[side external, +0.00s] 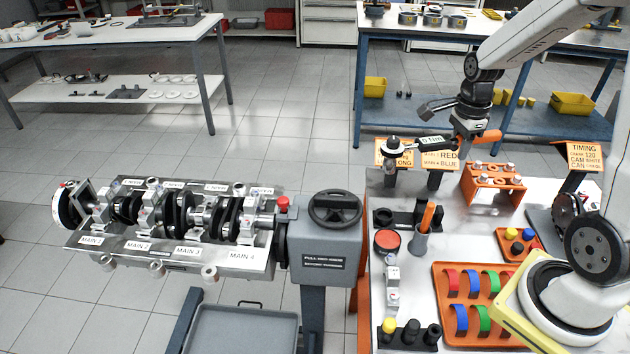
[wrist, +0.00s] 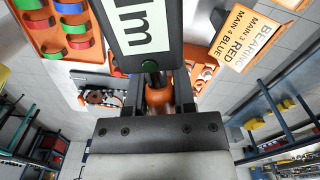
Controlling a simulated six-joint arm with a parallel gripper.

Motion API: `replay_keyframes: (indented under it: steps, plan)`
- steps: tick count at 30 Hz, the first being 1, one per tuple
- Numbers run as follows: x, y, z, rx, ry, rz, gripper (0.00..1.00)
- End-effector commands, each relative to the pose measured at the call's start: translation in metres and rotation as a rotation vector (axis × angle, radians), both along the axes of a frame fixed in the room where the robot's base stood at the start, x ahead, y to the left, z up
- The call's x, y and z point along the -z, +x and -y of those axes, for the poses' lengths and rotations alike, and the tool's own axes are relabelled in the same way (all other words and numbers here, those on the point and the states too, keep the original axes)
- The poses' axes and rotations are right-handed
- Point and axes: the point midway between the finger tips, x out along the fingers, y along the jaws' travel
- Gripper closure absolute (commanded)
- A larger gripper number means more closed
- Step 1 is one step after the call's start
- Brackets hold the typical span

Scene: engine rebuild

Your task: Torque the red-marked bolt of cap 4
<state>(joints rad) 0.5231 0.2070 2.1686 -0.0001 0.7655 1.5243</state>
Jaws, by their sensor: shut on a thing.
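My gripper (side external: 468,128) is shut on the handle of a torque wrench. The wrench (side external: 432,142) is held roughly level above the right bench, its head pointing left and its display reading about "0 Nm". The wrist view shows the fingers around the orange handle (wrist: 158,98), below the display (wrist: 142,28). Cap 4 (side external: 247,228) stands on the crankshaft block (side external: 180,260) at the left, above the "MAIN 4" label (side external: 241,255). The wrench is well apart from it, to the right. A red mark on its bolts is too small to make out.
A grey stand with a black handwheel (side external: 335,207) and red knob (side external: 283,203) lies between the block and bench. Signs (side external: 440,160), an orange rack (side external: 493,185), a grey cup with an orange-handled tool (side external: 421,240) and an orange tray (side external: 440,290) crowd the bench.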

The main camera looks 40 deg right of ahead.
Motion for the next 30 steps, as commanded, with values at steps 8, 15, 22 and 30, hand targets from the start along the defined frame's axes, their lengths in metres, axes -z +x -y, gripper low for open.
replay_keyframes:
  steps: [8,15,22,30]
  plan:
    - [-0.001,0.024,-0.023,-0.377,-0.001,0.002,1.00]
    - [-0.001,0.043,-0.046,-0.716,-0.001,0.001,1.00]
    - [-0.002,0.060,-0.070,-1.039,-0.002,0.000,1.00]
    - [-0.002,0.077,-0.100,-1.419,-0.002,0.001,1.00]
